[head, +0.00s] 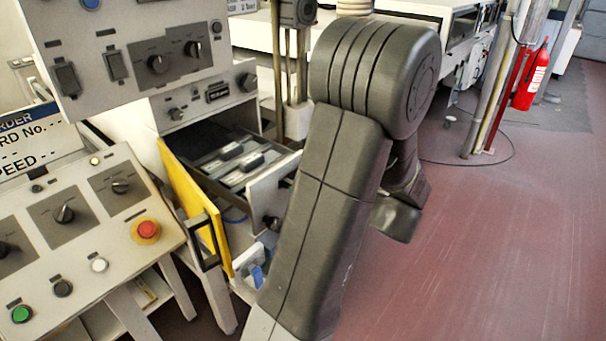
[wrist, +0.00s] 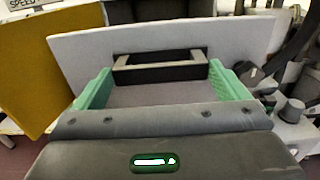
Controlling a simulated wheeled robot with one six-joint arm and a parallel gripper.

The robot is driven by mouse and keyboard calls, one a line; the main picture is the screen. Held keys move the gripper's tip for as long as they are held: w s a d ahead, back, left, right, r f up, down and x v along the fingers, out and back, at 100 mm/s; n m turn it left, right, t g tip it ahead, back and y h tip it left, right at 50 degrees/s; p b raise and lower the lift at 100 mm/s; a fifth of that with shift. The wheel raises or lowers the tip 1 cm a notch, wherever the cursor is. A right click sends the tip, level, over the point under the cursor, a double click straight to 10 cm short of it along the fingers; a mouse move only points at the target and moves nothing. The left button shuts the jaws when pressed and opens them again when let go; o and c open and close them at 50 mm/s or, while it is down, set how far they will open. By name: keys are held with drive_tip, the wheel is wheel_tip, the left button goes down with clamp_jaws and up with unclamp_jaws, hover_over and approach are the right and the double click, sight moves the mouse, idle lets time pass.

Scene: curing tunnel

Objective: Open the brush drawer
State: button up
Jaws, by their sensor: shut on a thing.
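The brush drawer (head: 271,196) stands pulled out of the grey cabinet in the head view. Its inside shows, with several grey and white blocks (head: 236,158) in a dark tray. In the wrist view its pale grey front (wrist: 245,45) fills the upper middle, with a dark handle (wrist: 160,72) on it. My gripper (wrist: 160,80) is shut on this handle, with one green finger at each end. In the head view, my arm hides the gripper and the handle.
A yellow door (head: 190,200) with a black handle stands open left of the drawer, also in the wrist view (wrist: 38,75). A control desk (head: 85,235) is at the left. Red floor (head: 490,230) is clear at right; a fire extinguisher (head: 531,78) stands behind.

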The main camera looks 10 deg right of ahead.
drive_tip(key=shift+s+d, duration=0.35)
drive_tip(key=shift+s, duration=0.2)
drive_tip(key=o, duration=1)
drive_tip(key=shift+o, duration=0.2)
drive_tip(key=shift+s+d, duration=0.1)
drive_tip(key=b+v, duration=0.1)
drive_tip(key=v, duration=1.2)
drive_tip(key=shift+s+d+b, duration=0.2)
drive_tip(key=shift+s+b, duration=0.05)
drive_tip(key=shift+b, duration=0.15)
